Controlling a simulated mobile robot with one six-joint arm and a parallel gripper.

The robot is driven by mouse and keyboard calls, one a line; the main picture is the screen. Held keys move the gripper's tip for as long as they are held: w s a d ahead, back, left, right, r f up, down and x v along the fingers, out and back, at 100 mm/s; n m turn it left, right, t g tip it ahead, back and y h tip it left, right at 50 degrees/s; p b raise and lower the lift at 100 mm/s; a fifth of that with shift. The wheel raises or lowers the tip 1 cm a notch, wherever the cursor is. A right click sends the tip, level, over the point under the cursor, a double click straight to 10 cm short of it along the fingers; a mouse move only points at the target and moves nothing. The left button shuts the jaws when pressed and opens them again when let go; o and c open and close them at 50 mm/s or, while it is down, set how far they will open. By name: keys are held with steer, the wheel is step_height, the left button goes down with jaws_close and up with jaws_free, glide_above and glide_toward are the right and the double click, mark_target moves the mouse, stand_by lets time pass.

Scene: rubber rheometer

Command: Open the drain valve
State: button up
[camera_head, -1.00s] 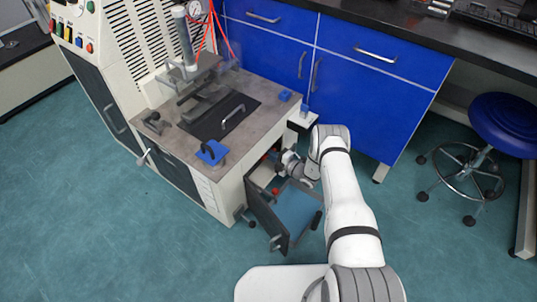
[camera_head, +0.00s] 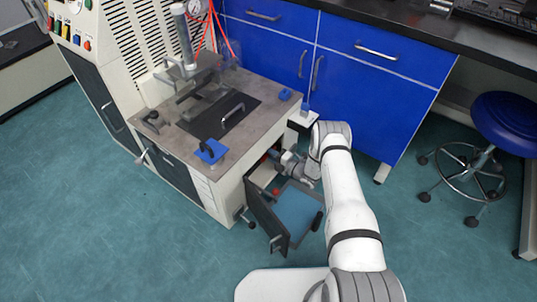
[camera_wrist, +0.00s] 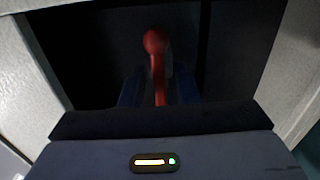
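A red handle (camera_wrist: 157,65) with a rounded knob stands in the middle of the wrist view, inside a dark cabinet opening. I take it for the drain valve's handle; the valve body is hidden. My gripper (camera_wrist: 159,92) is open, its two dark blue fingers apart on either side of the handle's lower part. Contact with the handle cannot be told. In the head view my gripper (camera_head: 277,157) reaches into the low open compartment of the machine (camera_head: 228,190), and its fingertips are hard to make out.
The compartment's dark door (camera_head: 266,217) stands open, close to my arm. A small red knob (camera_head: 276,191) shows low in the compartment. Pale compartment walls (camera_wrist: 30,75) flank my gripper. Blue cabinets (camera_head: 375,85) stand behind my arm, and a blue stool (camera_head: 503,122) is at right.

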steer(key=shift+o, duration=0.2)
steer(key=p+v, duration=0.2)
steer(key=v, duration=0.6)
stand_by(0.4)
